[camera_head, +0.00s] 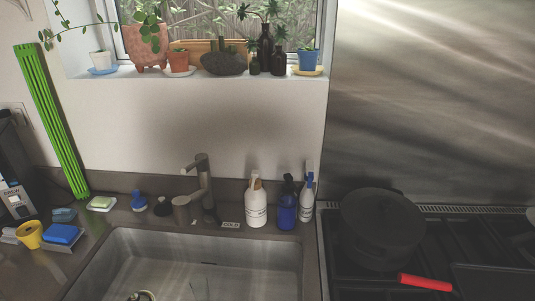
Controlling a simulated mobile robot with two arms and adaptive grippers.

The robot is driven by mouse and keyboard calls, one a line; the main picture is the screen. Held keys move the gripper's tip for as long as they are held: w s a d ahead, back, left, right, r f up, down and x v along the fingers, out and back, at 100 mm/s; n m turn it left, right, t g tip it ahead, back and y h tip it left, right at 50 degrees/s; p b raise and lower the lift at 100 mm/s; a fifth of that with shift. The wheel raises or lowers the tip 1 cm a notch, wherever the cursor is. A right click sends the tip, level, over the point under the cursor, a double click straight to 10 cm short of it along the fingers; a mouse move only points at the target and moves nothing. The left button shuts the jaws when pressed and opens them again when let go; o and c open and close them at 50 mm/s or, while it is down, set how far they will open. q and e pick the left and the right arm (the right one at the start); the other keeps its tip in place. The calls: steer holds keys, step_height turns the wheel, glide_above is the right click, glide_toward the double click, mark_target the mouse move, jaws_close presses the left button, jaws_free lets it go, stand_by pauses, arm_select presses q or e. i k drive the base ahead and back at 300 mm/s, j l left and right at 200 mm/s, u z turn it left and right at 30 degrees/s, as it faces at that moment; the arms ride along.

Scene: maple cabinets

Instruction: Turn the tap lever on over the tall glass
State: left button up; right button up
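The lever cannot be clearly made out. The steel sink (270,250) lies in front of the tap. Faint pale outlines show low in the basin, perhaps clear glass, but I cannot tell for sure. No tall glass is clearly visible. Neither of my grippers is in view.
A white bottle (256,202) and a blue bottle (287,207) stand right of the tap, near a small "COLD" label (230,224). Left are a yellow cup (30,235) and a blue sponge (62,234). A black pot (382,230) with a red handle piece (425,283) nearby occupies the stove.

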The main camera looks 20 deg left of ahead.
mark_target(185, 171)
steer(key=k+j+u, duration=0.1)
steer(key=j+u, duration=0.2)
steer(key=j, duration=0.35)
steer(key=j+u, duration=0.3)
steer(key=j, duration=0.3)
steer(key=k, duration=0.05)
